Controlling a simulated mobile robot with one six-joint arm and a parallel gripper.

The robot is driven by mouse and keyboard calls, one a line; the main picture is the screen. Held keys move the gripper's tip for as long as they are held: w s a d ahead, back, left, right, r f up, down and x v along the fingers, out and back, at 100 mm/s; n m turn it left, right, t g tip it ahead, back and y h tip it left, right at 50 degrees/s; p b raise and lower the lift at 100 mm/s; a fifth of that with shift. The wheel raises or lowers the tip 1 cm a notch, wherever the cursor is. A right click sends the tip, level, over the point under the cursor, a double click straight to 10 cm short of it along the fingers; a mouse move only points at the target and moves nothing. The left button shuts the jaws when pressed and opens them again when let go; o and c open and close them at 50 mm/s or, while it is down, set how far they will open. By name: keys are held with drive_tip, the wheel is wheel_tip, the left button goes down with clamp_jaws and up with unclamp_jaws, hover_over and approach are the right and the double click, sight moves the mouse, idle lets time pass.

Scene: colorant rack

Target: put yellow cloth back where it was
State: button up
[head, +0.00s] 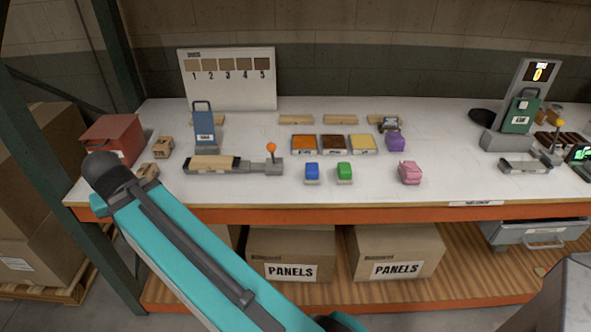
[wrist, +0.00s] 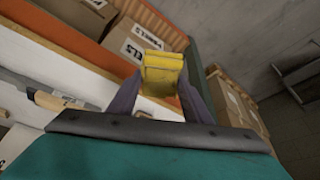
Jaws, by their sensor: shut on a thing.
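The yellow cloth (wrist: 163,72) is a folded yellow bundle in the wrist view. My gripper (wrist: 162,88) is shut on it, with one dark finger at each side. Neither the cloth nor my gripper can be made out in the head view, where only my teal arm shows at the lower left. In the wrist view the cloth is seen in front of the shelf edge and a box; its distance from them is unclear.
In the head view the white worktop (head: 244,185) holds a pink cloth (head: 409,173), a purple cloth (head: 396,141), a blue block (head: 312,173), a green block (head: 344,172) and a red box (head: 112,139). Bare worktop lies right of the pink cloth. Panel boxes (head: 291,257) sit below.

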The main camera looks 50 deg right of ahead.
drive_tip(key=s+d+m+g+b, duration=0.1)
drive_tip(key=s+d+m, duration=0.5)
drive_tip(key=d, duration=0.7)
drive_tip(key=s+d+m+g+h+b, duration=0.1)
drive_tip(key=s+d+m+g, duration=0.2)
drive_tip(key=s+d+m, duration=0.4)
drive_tip(key=s+d+m+g+h, duration=0.1)
drive_tip(key=s+d+m, duration=0.6)
drive_tip(key=d, duration=1.2)
drive_tip(key=shift+s+d+r+g+b, duration=0.1)
drive_tip(key=shift+s+g+b, duration=0.1)
drive_tip(key=shift+s, duration=0.35)
drive_tip(key=shift+s+d+r+g+b, duration=0.1)
drive_tip(key=shift+s+g, duration=0.1)
drive_tip(key=shift+s, duration=0.35)
drive_tip(key=shift+s+r+g+b, duration=0.1)
drive_tip(key=shift+s+g, duration=0.1)
drive_tip(key=shift+s, duration=0.35)
drive_tip(key=s+d+m, duration=0.2)
drive_tip(key=s+d, duration=0.2)
drive_tip(key=s, duration=0.3)
drive_tip(key=s+d+m+g+b, duration=0.1)
drive_tip(key=s+d+m, duration=0.1)
drive_tip(key=s+d, duration=0.2)
drive_tip(key=s, duration=0.3)
drive_tip(key=shift+d+y, duration=0.35)
drive_tip(key=shift+y, duration=0.05)
drive_tip(key=shift+w+d, duration=0.1)
drive_tip(key=shift+d, duration=0.05)
